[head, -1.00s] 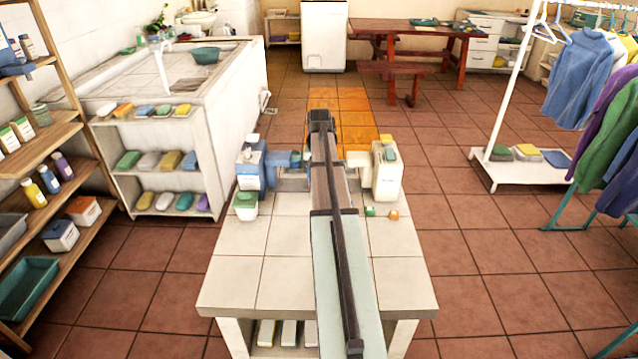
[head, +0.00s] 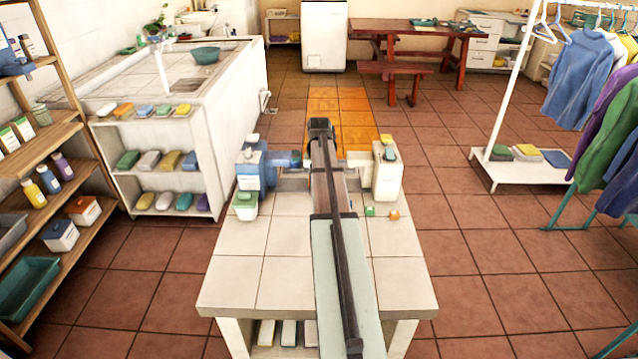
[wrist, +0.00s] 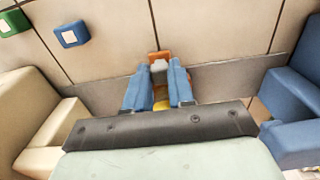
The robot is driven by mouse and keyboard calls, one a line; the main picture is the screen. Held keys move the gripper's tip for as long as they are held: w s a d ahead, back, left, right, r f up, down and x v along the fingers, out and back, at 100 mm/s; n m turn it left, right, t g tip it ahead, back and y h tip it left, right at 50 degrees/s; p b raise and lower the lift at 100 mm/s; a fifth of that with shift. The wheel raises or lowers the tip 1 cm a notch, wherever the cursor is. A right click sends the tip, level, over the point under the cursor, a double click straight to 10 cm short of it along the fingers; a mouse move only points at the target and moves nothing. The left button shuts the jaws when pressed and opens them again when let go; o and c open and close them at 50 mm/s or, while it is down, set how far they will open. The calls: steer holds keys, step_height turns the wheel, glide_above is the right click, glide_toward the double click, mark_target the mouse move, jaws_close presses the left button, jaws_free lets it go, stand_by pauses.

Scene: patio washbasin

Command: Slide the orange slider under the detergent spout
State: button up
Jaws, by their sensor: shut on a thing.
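The orange slider (wrist: 159,56) shows in the wrist view between the blue fingertips of my gripper (wrist: 160,82), with a pale grey block in front of it. The fingers are shut on it. It lies at a grey rail strip (wrist: 225,80) that runs across the tiled top. My arm hides the slider and fingers in the head view. A blue dispenser (head: 250,172) with a spout pointing right stands left of my arm; a cream dispenser (head: 387,178) stands right of it. I cannot tell which one holds detergent. Both flank the gripper in the wrist view.
Two small coloured cubes (head: 394,215) lie on the white tiled table (head: 240,280) to the right of my arm. A green-lidded white tub (head: 246,207) stands at its left. The table's front is otherwise clear. A sink unit (head: 218,120) stands to the left.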

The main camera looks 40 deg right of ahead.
jaws_close()
steer(key=shift+w+a, duration=1.35)
steer(key=shift+w, duration=0.05)
steer(key=o, duration=0.7)
jaws_free()
steer(key=shift+c, duration=0.2)
steer(key=shift+r, duration=0.15)
